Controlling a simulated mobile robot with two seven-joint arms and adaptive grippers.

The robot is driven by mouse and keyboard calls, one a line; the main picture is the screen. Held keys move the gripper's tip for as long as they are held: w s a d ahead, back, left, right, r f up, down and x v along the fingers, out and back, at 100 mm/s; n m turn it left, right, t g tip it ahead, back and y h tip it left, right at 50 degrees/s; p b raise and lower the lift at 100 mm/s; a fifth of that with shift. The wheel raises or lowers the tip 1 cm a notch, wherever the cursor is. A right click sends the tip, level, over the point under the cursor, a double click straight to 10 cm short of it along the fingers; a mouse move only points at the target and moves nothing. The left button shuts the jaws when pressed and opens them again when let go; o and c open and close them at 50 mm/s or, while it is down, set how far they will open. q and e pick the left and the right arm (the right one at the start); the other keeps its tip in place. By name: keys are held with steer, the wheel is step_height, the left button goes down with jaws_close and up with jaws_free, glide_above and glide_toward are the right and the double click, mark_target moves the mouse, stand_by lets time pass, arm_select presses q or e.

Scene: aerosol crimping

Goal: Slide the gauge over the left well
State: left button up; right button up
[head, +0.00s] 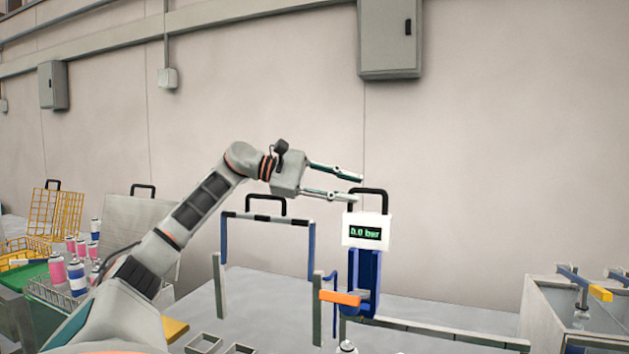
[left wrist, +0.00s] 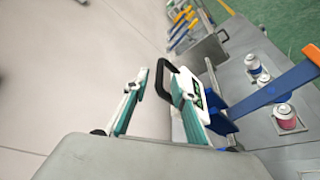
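The gauge (head: 366,231) is a white box with a green "0.0 bar" display and a black loop handle (head: 371,192) on top. It is at the upper part of a blue upright (head: 366,275) on the bench. My left gripper (head: 353,187) is open, its fingertips close to the left side of the handle. In the left wrist view, the handle (left wrist: 172,68) shows near the fingertips of my left gripper (left wrist: 160,82); I cannot tell whether they touch. Two small square frames (head: 203,343) sit low on the bench; I cannot tell which is the left well. My right gripper is out of view.
An orange lever (head: 340,298) sticks out left of the blue upright. A dark-topped gate frame (head: 266,219) stands behind left. A wire basket (head: 47,290) with several cans is at the left. A grey tank (head: 565,308) is at the right.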

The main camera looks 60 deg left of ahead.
arm_select(q)
steer(key=v, duration=0.7)
steer(key=shift+s+a, duration=0.25)
steer(key=shift+s, duration=0.1)
steer(key=shift+r, duration=0.1)
